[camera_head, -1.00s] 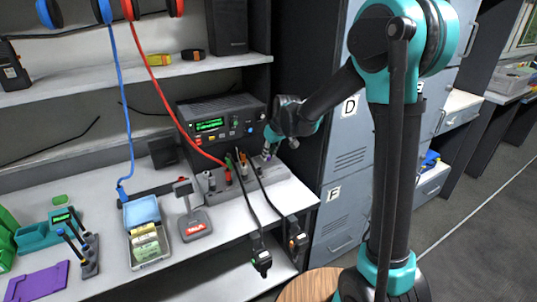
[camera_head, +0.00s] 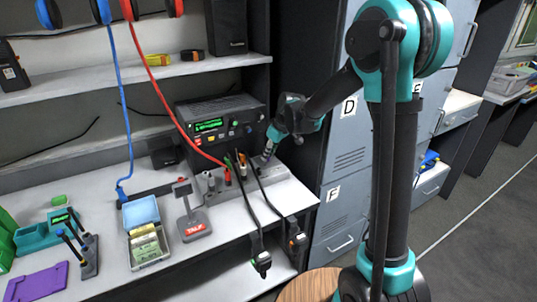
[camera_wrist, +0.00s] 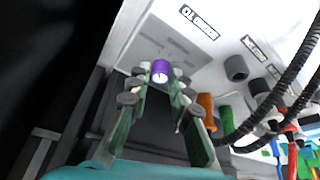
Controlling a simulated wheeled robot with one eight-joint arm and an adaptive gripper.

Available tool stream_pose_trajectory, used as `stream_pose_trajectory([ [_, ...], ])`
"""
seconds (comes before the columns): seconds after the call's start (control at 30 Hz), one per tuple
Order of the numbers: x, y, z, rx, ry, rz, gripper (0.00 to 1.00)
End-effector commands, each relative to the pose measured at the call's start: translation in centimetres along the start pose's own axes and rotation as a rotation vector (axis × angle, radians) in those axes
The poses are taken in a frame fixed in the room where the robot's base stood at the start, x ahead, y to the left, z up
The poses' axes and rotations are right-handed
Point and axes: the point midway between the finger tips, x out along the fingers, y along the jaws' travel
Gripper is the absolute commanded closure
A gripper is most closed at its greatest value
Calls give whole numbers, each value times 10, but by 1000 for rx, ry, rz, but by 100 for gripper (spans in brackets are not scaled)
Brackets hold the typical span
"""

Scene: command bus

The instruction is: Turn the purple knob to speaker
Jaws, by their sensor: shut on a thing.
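Small labels on the panel are upside down and hard to read. In the head view, my gripper (camera_head: 267,154) reaches down to the right end of the grey control box (camera_head: 283,187) and largely hides the knob.
A black radio (camera_head: 222,122) with a lit green display stands behind the box. Orange, green and dark plugs with black cables (camera_wrist: 290,75) crowd the knob's right side in the wrist view. Grey lockers (camera_head: 345,165) stand right of the bench.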

Motion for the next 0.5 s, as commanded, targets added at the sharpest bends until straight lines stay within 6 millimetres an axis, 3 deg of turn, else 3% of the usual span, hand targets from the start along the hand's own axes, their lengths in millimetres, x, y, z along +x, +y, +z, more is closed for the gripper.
stream_pose_trajectory([
  [0.03,0,0,0,0,0,0,79],
  [0.2,0,0,0,0,0,1,60],
  [0.5,-1,0,0,1,0,1,60],
])
